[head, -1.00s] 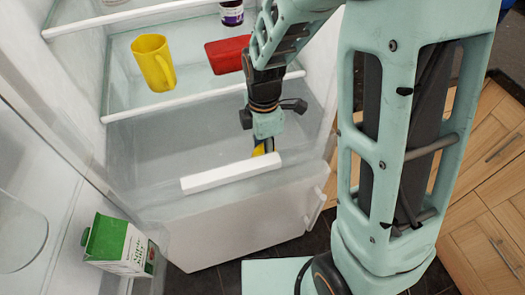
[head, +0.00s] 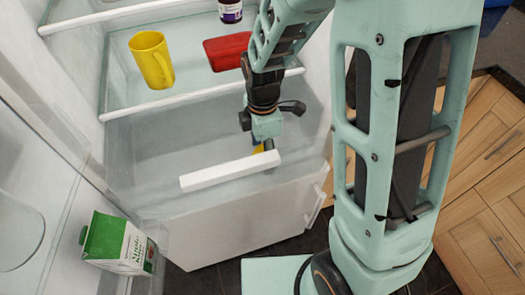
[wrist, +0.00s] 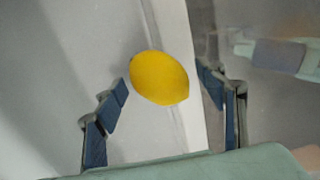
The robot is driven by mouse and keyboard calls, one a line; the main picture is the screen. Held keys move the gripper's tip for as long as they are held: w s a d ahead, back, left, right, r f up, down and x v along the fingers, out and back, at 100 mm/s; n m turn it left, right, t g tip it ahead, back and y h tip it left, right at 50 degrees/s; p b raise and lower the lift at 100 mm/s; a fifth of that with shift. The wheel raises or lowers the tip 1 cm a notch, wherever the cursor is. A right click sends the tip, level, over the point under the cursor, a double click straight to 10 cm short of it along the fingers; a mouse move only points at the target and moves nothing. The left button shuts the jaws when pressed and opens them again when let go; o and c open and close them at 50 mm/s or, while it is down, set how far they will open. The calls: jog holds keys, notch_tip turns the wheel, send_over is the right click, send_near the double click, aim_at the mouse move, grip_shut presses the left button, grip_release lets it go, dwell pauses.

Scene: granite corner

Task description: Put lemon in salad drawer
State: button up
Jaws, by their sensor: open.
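The yellow lemon (wrist: 160,77) lies between the spread fingers of my gripper (wrist: 163,82) in the wrist view, with a small gap showing on each side. In the head view only a small part of the lemon (head: 258,149) shows beneath my gripper (head: 264,149), just behind the white front bar of the salad drawer (head: 230,172). The drawer is the clear bin low in the fridge. My gripper is open and points down at the drawer's front right. Whether the lemon touches the drawer floor is hard to tell.
A dark jar (head: 230,11) stands higher up. A green and white carton (head: 117,243) is in the door at left. The drawer's left side looks empty.

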notch_tip(320, 180, up, 12)
jog(key=p, duration=0.2)
jog(key=shift+w, duration=0.1)
dwell(0.4)
